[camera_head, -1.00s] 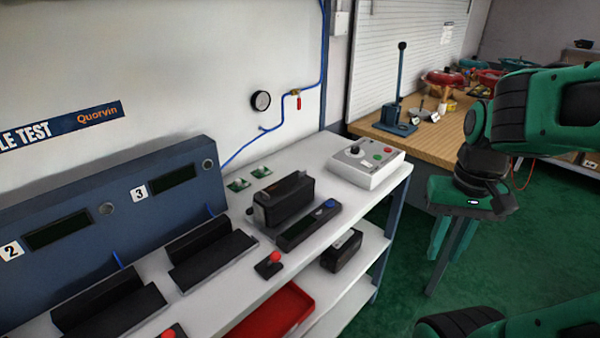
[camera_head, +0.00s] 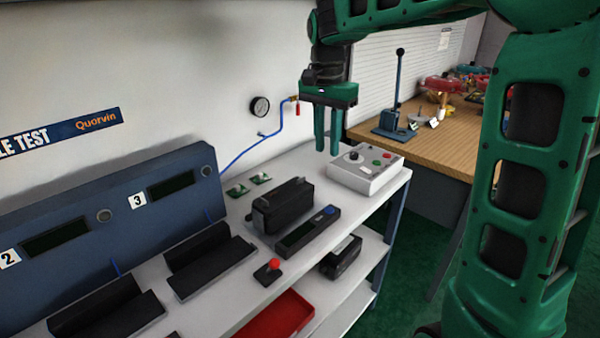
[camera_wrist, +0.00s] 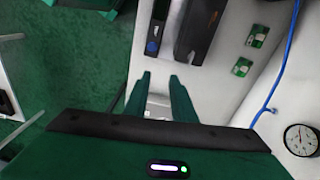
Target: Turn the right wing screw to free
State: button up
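The black box-shaped unit (camera_head: 283,206) stands on the white bench top (camera_head: 226,262), left of my gripper; I take it to be the positioner. Part of it shows at the top of the wrist view (camera_wrist: 198,28). No wing screw can be made out on it in either view. My gripper (camera_head: 327,144) points down above the back right of the bench, near the grey control box. Its two green fingers stand apart with nothing held between them, also in the wrist view (camera_wrist: 158,88).
A grey control box (camera_head: 365,172) with knob and buttons sits at the bench's right end. A flat device with a blue button (camera_head: 307,231), a red-knobbed switch (camera_head: 268,271) and green cards (camera_head: 261,179) lie around the unit. A gauge (camera_head: 259,107) and blue hose are on the wall.

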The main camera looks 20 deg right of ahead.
jog(key=m, duration=0.1)
send_over(301, 180)
jog(key=shift+y, duration=0.3)
jog(key=f, duration=1)
jog(key=shift+w+d+f, duration=0.1)
jog(key=shift+w+f, duration=0.05)
jog(key=shift+w, duration=0.15)
grip_shut()
